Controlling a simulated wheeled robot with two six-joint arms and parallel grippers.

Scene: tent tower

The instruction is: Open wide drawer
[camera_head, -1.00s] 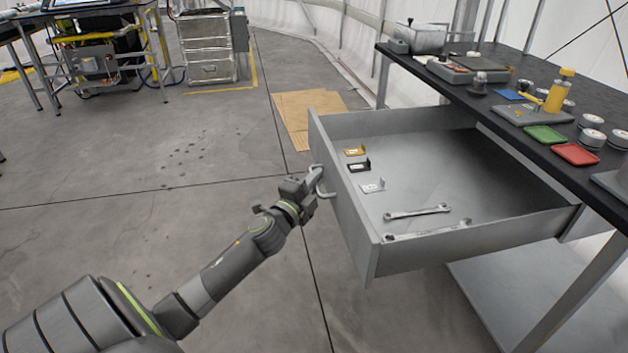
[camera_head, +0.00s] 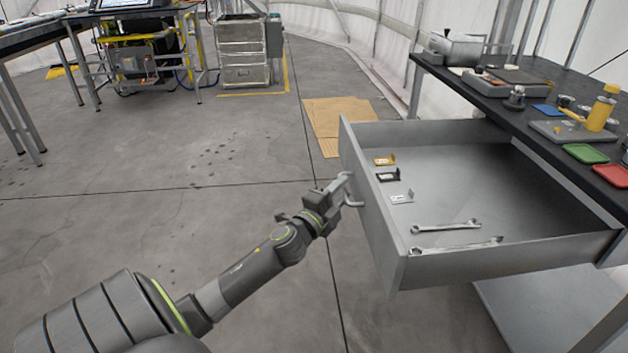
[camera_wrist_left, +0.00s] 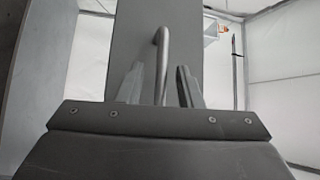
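The wide drawer (camera_head: 378,225) is a grey metal drawer pulled far out from under the black-topped workbench. Its inside is visible from above. A curved metal handle (camera_head: 356,204) is on its front panel and also shows in the left wrist view (camera_wrist_left: 161,50). My left gripper (camera_head: 345,188) is at this handle. In the left wrist view its two fingers (camera_wrist_left: 160,88) stand apart, with the handle bar between them and a visible gap on each side. My right gripper is not in view.
The drawer holds two wrenches (camera_head: 447,227) and several small brackets (camera_head: 388,176). The workbench (camera_head: 470,103) carries a green tray (camera_head: 585,153), a red tray (camera_head: 612,175) and a yellow tool (camera_head: 603,108). Cardboard (camera_head: 338,122) lies on the floor behind the drawer.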

